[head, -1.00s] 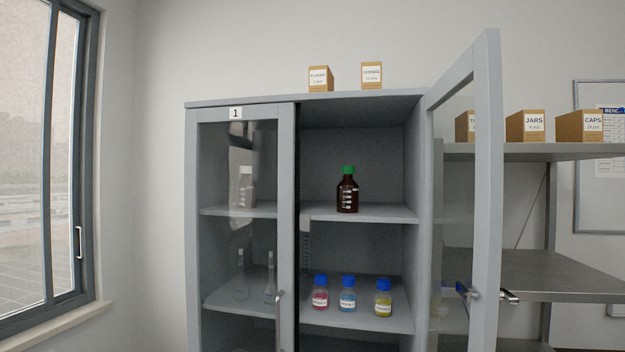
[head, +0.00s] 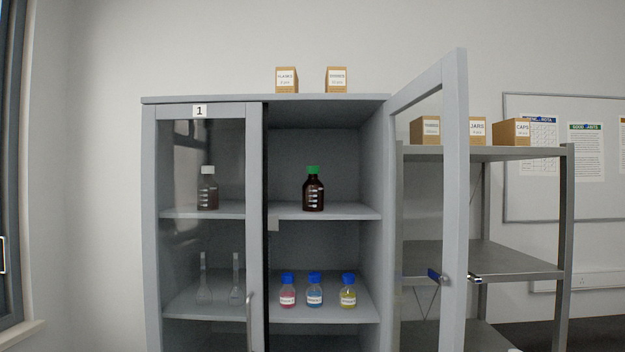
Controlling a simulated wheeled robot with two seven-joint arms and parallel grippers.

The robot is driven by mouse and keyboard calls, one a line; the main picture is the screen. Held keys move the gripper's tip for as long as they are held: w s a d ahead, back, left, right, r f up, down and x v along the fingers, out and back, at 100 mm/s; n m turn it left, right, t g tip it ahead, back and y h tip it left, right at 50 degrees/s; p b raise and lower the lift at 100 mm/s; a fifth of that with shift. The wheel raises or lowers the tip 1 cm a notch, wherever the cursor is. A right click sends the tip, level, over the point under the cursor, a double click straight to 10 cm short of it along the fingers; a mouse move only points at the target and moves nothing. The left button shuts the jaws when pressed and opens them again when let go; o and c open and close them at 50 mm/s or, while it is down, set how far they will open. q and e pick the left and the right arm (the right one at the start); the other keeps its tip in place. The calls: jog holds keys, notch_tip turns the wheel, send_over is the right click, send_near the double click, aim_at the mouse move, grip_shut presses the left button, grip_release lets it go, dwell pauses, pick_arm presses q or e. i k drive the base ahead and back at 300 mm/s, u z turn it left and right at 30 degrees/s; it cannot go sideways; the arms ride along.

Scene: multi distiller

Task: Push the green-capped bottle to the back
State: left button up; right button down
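The green-capped bottle (head: 313,190) is dark brown with white markings. It stands upright on the upper shelf (head: 345,212) of the open right half of the cabinet, near the shelf's front, with bare shelf around it. The back wall of this compartment is in shadow. Neither of my grippers can be made out in the head view, and nothing touches the bottle.
The glazed right door (head: 456,180) stands swung open, its handle area unclear. The left door (head: 204,112) is shut over a white-capped bottle (head: 208,188) and flasks. Three blue-capped bottles (head: 314,291) stand one shelf lower. A metal rack (head: 505,262) is at right.

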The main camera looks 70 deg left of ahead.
aim_at(312, 189)
jog(key=u, duration=1.8)
